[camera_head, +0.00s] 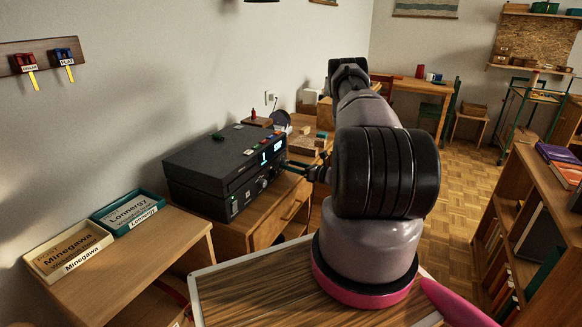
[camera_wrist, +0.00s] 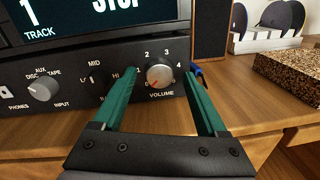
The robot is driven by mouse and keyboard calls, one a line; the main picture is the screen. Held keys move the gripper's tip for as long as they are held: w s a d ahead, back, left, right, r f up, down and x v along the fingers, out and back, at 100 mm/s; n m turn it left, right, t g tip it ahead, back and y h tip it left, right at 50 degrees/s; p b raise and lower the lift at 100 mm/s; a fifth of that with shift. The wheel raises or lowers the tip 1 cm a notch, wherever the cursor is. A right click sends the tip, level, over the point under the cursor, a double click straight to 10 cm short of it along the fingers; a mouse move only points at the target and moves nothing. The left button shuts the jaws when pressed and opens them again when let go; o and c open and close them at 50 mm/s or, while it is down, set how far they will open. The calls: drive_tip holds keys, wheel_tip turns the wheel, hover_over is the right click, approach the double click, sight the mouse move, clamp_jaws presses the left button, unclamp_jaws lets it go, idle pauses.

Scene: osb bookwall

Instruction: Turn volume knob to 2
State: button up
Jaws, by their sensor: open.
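The volume knob (camera_wrist: 159,77) is a silver round dial at the right end of the black stereo's lower front panel (camera_wrist: 60,95). Its orange mark points to the lower left, near the 0 end. The numbers 2, 3 and 4 show around its top and right. My gripper (camera_wrist: 160,84) is open, with one green finger on each side of the knob. I cannot tell whether the fingers touch it. In the head view the stereo (camera_head: 215,165) stands on a wooden cabinet, and my gripper (camera_head: 297,168) is at its right front.
The input knob (camera_wrist: 42,88) is on the panel's left; my left finger hides part of the tone control. A dark speaker (camera_wrist: 211,30) and a speckled block (camera_wrist: 290,72) stand to the right. In the head view, two trays (camera_head: 68,250) (camera_head: 128,212) lie left of the stereo.

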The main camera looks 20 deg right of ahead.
drive_tip(key=shift+w, duration=0.1)
clamp_jaws()
drive_tip(key=shift+m, duration=0.3)
drive_tip(key=m, duration=0.4)
drive_tip(key=shift+g, duration=0.3)
drive_tip(key=m, duration=0.5)
drive_tip(key=shift+m, duration=0.3)
drive_tip(key=m, duration=0.5)
drive_tip(key=shift+g, duration=0.3)
drive_tip(key=m, duration=0.5)
drive_tip(key=shift+d+y, duration=0.1)
drive_tip(key=shift+y, duration=0.3)
